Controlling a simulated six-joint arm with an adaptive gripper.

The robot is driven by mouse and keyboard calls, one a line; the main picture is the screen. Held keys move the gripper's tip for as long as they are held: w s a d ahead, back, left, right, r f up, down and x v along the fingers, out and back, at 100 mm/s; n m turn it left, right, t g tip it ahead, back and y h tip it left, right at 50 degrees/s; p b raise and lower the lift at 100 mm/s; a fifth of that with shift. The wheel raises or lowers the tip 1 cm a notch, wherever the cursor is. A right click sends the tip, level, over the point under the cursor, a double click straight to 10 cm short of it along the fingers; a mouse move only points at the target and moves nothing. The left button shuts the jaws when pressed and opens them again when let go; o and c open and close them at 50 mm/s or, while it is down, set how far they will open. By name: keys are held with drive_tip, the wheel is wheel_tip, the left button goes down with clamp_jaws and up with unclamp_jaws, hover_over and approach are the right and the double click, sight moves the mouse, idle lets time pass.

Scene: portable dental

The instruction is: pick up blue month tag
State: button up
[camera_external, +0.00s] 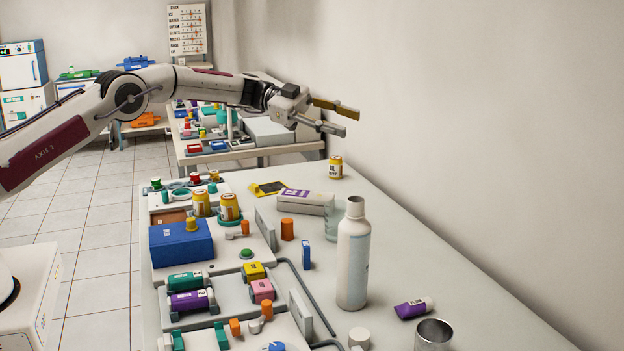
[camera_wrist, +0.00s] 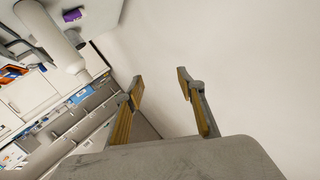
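A small upright blue tag (camera_external: 306,254) with a pale label, which looks like the blue month tag, stands on the grey table between an orange cylinder and the tall white bottle. My gripper (camera_external: 347,120) is high above the far part of the table, well above and beyond the tag. Its two fingers are spread apart with nothing between them, as the wrist view also shows (camera_wrist: 160,80). I cannot make out the tag in the wrist view.
A tall white bottle (camera_external: 353,255) stands close right of the tag, and an orange cylinder (camera_external: 287,229) behind-left. A purple tube (camera_external: 413,308) and a metal cup (camera_external: 433,335) are at right. Trays, a blue box (camera_external: 181,243) and small parts crowd the left. The right side is mostly clear.

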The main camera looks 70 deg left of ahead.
drive_tip(key=s+a+f+g+h, duration=0.1)
drive_tip(key=s+f+g, duration=0.1)
drive_tip(key=f, duration=0.3)
drive_tip(key=s+a+f+g, duration=0.1)
drive_tip(key=s+f, duration=0.2)
drive_tip(key=f, duration=0.3)
drive_tip(key=m+g, duration=0.1)
drive_tip(key=g, duration=0.4)
approach(306, 243)
drive_tip(key=shift+s+a+f, duration=0.1)
drive_tip(key=shift+s+a, duration=0.05)
drive_tip(key=shift+a, duration=0.3)
drive_tip(key=shift+s+a+f, duration=0.1)
drive_tip(key=shift+s+a, duration=0.05)
drive_tip(key=shift+a, duration=0.25)
drive_tip(key=shift+w+d+t, duration=0.1)
drive_tip(key=shift+d+t, duration=0.05)
drive_tip(key=shift+t, duration=0.15)
drive_tip(key=shift+x, duration=3.2)
drive_tip(key=shift+d, duration=0.1)
drive_tip(key=shift+x, duration=1.4)
drive_tip(key=shift+s+x, duration=0.2)
drive_tip(key=shift+x, duration=0.9)
drive_tip(key=shift+d, duration=0.1)
